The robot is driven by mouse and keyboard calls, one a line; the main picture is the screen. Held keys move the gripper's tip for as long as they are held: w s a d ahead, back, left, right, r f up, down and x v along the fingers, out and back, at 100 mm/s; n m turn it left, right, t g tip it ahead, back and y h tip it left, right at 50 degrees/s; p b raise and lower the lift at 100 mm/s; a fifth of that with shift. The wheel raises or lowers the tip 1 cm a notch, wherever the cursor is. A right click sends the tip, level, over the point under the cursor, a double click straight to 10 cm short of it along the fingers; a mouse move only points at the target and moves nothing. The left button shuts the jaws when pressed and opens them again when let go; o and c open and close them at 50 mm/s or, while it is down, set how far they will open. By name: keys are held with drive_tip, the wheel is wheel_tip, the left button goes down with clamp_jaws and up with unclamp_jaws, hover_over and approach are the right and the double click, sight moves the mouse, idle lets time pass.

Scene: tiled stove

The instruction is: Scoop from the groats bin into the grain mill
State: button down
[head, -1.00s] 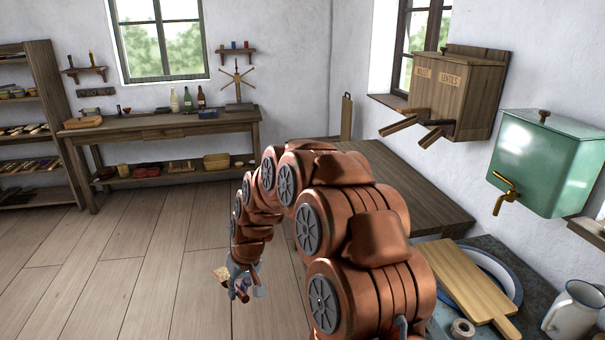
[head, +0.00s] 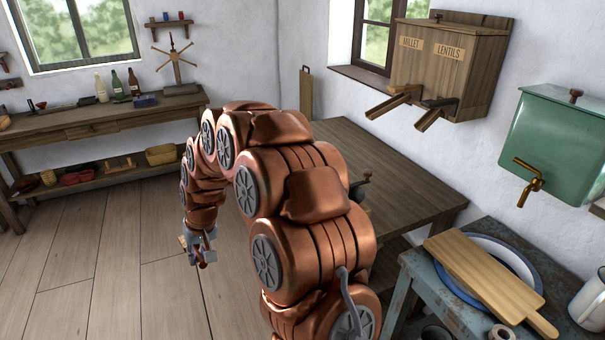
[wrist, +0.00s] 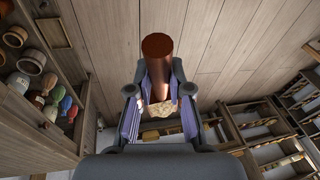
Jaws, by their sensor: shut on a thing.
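My gripper (head: 198,249) hangs low over the floor at the end of my bent arm. It is shut on the brown cylindrical handle (wrist: 160,62) of what looks like the scoop. Pale, grainy stuff (wrist: 162,111) shows between the fingers in the wrist view, likely groats in the scoop's bowl; the bowl itself is mostly hidden. A small dark part with a knob (head: 364,178) shows past my arm at the dark table; I cannot tell whether it is the grain mill. I cannot make out a groats bin.
The dark wooden table (head: 395,175) stands right of my arm. A wall box (head: 450,65) marked MILLET and LENTILS has two protruding chutes. A green tank (head: 560,140) hangs beside it. A blue side table (head: 400,290) holds a cutting board (head: 480,275). Floor at left is clear.

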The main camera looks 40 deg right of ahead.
drive_tip(key=s+d+r+m+h, duration=0.1)
drive_tip(key=d+r+m, duration=0.3)
drive_tip(key=d, duration=0.6)
drive_tip(key=s+d+r+m+h, duration=0.2)
drive_tip(key=s+d+r+m, duration=0.2)
drive_tip(key=d+m, duration=0.5)
drive_tip(key=s+d+r+m+g+h, duration=0.1)
drive_tip(key=d+r+m, duration=0.4)
drive_tip(key=d, duration=0.8)
drive_tip(key=shift+s+d+m+h, duration=0.15)
drive_tip(key=shift+s+m+h, duration=0.15)
drive_tip(key=shift+s+m, duration=0.75)
drive_tip(key=shift+d+r+m+y+p, duration=0.15)
drive_tip(key=shift+r+y+p, duration=0.3)
drive_tip(key=shift+p, duration=0.65)
drive_tip(key=shift+d+r+m+y+p, duration=0.15)
drive_tip(key=shift+r+y+p, duration=0.3)
drive_tip(key=shift+p, duration=0.65)
drive_tip(key=shift+s+d+r+t+y+p, duration=0.1)
drive_tip(key=shift+d+r+t+y+p, duration=0.45)
drive_tip(key=shift+r+y, duration=0.25)
drive_tip(key=shift+a, duration=0.1)
